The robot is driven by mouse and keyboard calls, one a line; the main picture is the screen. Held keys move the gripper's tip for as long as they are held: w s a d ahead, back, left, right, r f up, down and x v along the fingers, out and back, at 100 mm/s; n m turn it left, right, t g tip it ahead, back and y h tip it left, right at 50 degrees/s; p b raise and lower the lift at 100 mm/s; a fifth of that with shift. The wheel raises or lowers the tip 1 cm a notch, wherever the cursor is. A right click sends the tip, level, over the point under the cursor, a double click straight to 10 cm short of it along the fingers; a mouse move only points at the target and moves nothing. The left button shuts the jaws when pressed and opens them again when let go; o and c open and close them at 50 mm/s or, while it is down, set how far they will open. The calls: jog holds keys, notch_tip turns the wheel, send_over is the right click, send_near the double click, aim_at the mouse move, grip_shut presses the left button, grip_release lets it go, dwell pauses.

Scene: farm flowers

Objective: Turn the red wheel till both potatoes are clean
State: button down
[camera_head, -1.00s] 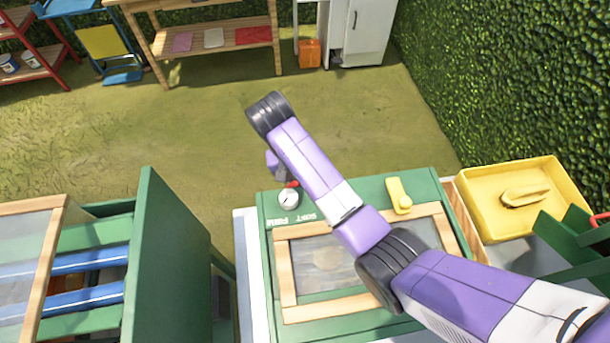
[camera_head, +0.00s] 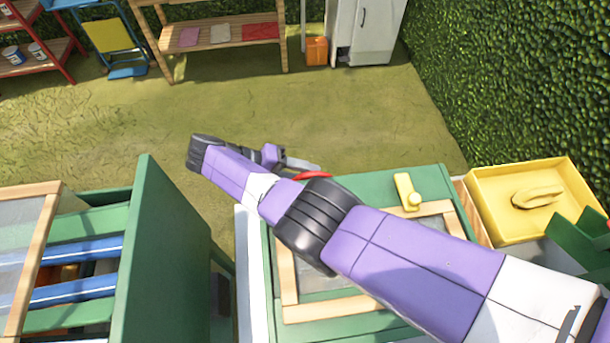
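The red wheel (camera_head: 312,175) shows only as a red arc at the back left of the green box (camera_head: 370,185), partly hidden by my arm. My gripper (camera_head: 308,164) is at the far end of my arm, beside and just above the red arc. I cannot tell whether it touches the wheel or whether its fingers are open. The box's wood-framed window (camera_head: 320,283) is largely covered by my arm. No potato shows; anything behind the window is hidden or too dim to make out.
A yellow lever (camera_head: 409,192) stands on the box's back right. A yellow tray (camera_head: 485,185) with a yellow handled item (camera_head: 538,196) is to the right. Another green machine (camera_head: 160,260) with blue rollers (camera_head: 75,262) is at left. Grass behind the box is open.

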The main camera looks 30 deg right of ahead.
jog(key=shift+f+h+b, duration=0.45)
jog(key=shift+h+b, duration=0.45)
jog(key=shift+b, duration=0.95)
jog(key=shift+w+b, duration=0.1)
jog(key=shift+b, duration=0.2)
jog(key=shift+r+h+b, duration=0.2)
jog(key=shift+h+b, duration=0.1)
jog(key=shift+b, duration=0.2)
jog(key=c, duration=0.9)
grip_release()
jog(key=shift+r+g, duration=0.1)
jog(key=shift+g, duration=0.3)
jog(key=shift+r+p, duration=0.1)
jog(key=shift+p, duration=0.4)
